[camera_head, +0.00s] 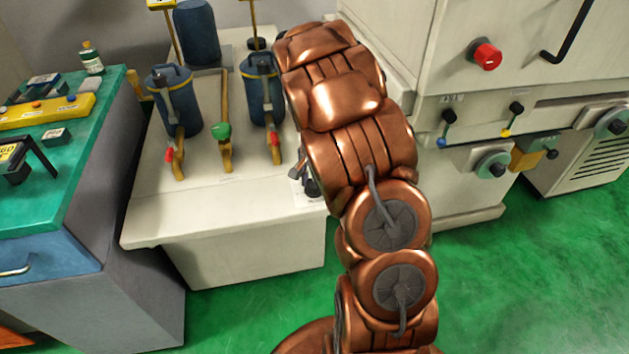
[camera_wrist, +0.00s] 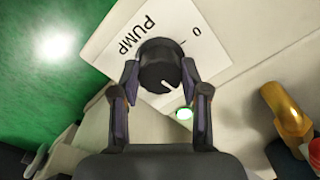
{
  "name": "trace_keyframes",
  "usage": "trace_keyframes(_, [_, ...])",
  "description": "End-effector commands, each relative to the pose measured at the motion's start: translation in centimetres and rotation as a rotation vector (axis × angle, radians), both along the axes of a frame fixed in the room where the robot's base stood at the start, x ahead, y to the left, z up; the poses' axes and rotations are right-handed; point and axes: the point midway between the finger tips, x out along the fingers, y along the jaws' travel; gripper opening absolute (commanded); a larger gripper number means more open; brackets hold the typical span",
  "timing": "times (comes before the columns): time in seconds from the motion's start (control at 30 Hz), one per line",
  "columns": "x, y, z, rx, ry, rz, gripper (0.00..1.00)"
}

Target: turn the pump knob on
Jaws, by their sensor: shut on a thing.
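The pump knob (camera_wrist: 160,66) is a round black knob with a white pointer line, on a white plate (camera_wrist: 205,50) marked "PUMP" and "0". In the wrist view its pointer line aims toward the lower right, away from the "0" mark. My gripper (camera_wrist: 160,75) has a finger on each side of the knob and is shut on it. A small lit green lamp (camera_wrist: 184,114) shows beside the right finger. In the head view the knob (camera_head: 312,187) is a small dark shape partly hidden behind my copper arm, and the fingers are mostly hidden.
The pale dielectric cabinet (camera_head: 235,235) carries blue filter canisters (camera_head: 175,100) and pipes with a green valve handle (camera_head: 221,130). A green-topped bench (camera_head: 60,190) stands left. A large pale machine (camera_head: 470,120) with a red knob (camera_head: 486,54) stands right. Green floor (camera_head: 540,270) is clear at lower right.

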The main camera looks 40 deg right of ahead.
Motion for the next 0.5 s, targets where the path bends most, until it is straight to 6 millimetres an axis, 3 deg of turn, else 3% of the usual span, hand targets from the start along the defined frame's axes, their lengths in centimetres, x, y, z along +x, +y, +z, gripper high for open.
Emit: trace_keyframes(0.5, [-0.13,-0.11,-0.05,-0.001,0.003,-0.095,0.1])
